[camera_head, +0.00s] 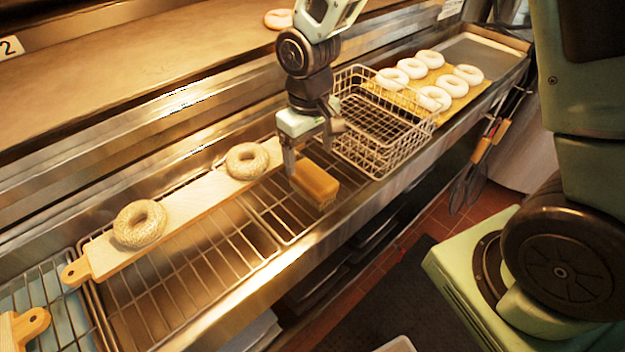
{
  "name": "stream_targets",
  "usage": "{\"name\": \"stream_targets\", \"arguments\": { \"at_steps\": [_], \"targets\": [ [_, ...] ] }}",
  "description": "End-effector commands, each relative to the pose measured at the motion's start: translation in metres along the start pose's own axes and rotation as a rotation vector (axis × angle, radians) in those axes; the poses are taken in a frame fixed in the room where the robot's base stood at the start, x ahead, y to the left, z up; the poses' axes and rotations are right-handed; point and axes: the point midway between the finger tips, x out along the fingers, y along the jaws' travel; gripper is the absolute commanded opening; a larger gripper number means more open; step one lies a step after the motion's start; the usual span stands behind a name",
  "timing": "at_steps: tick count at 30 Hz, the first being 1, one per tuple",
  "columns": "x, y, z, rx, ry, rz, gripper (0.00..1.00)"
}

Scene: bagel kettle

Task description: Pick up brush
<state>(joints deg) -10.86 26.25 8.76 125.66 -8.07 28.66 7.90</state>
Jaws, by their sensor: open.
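The brush (316,182) looks like a block with an orange-brown top and a pale lower part. It sits on the wire rack, just left of the wire basket. My gripper (308,160) is above and at the brush, pointing down, with its jaws open. One finger shows at the brush's left end; the other finger is partly hidden, and I cannot tell whether either touches the brush.
A wire basket (372,150) stands close on the right. A wooden board (195,205) with two seeded bagels (140,223) lies on the left. Several pale dough rings (453,86) lie on a board at the back right. The counter's front metal edge (300,255) runs alongside.

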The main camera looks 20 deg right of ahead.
Motion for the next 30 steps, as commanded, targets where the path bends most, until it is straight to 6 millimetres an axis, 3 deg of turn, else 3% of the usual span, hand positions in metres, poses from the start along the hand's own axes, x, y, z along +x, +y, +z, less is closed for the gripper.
{"name": "stream_targets", "arguments": {
  "at_steps": [3,11,21,30],
  "targets": [
    [0.019,0.0,0.001,-0.003,-0.004,0.0,0.8],
    [0.035,0.0,0.001,-0.001,-0.001,0.0,0.8],
    [0.076,0.002,0.007,-0.002,-0.002,0.0,0.8],
    [0.084,0.002,0.006,-0.002,0.002,0.001,0.8]
  ]
}}
